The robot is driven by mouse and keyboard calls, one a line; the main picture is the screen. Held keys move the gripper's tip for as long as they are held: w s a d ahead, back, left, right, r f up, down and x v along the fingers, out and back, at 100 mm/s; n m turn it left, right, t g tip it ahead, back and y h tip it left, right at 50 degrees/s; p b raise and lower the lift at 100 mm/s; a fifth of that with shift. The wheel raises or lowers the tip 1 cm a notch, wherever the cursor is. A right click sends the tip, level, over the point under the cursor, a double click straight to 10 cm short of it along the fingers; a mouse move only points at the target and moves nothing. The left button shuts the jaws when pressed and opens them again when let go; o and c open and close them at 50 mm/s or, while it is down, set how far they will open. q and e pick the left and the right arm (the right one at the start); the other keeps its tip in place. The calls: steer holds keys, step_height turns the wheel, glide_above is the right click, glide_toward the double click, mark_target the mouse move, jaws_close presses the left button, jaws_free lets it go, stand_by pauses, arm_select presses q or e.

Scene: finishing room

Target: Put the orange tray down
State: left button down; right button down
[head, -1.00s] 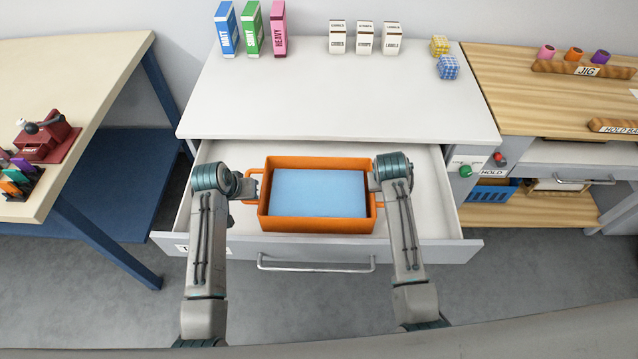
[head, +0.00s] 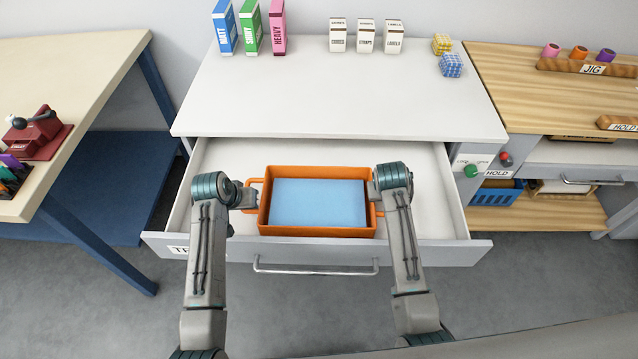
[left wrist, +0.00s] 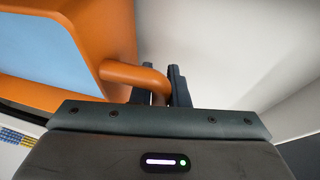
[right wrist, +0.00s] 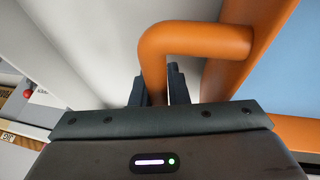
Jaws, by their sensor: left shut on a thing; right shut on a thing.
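The orange tray (head: 318,231) has a light blue bottom or sheet inside and a handle at each end. In the head view it is over the open drawer (head: 449,190), near the drawer's front wall. I cannot tell whether it touches the drawer floor. My left gripper (left wrist: 162,85) is shut on the tray's left handle (left wrist: 135,76). My right gripper (right wrist: 160,85) is shut on the right handle (right wrist: 195,40). The tray looks about level.
The white cabinet top (head: 340,95) behind the drawer is mostly bare, with boxes along its back and two patterned cubes (head: 451,65) at right. A wooden bench (head: 540,100) stands right, a pale table (head: 80,80) left. The drawer has free floor behind the tray.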

arm_select(q)
steer(key=shift+d+f+b, duration=0.1)
steer(key=shift+f+b, duration=0.3)
steer(key=shift+f, duration=0.15)
arm_select(e)
steer(key=shift+f, duration=0.55)
arm_select(q)
steer(key=c, duration=1.4)
jaws_free()
arm_select(e)
steer(key=c, duration=1.4)
jaws_free()
arm_select(q)
steer(key=shift+r, duration=0.2)
arm_select(e)
steer(key=shift+r, duration=0.1)
arm_select(q)
steer(key=v, duration=1.1)
steer(key=shift+s+a+r, duration=0.15)
steer(key=shift+a+r, duration=0.1)
steer(key=shift+r, duration=0.05)
arm_select(e)
steer(key=v, duration=1.2)
steer(key=shift+s+a, duration=0.1)
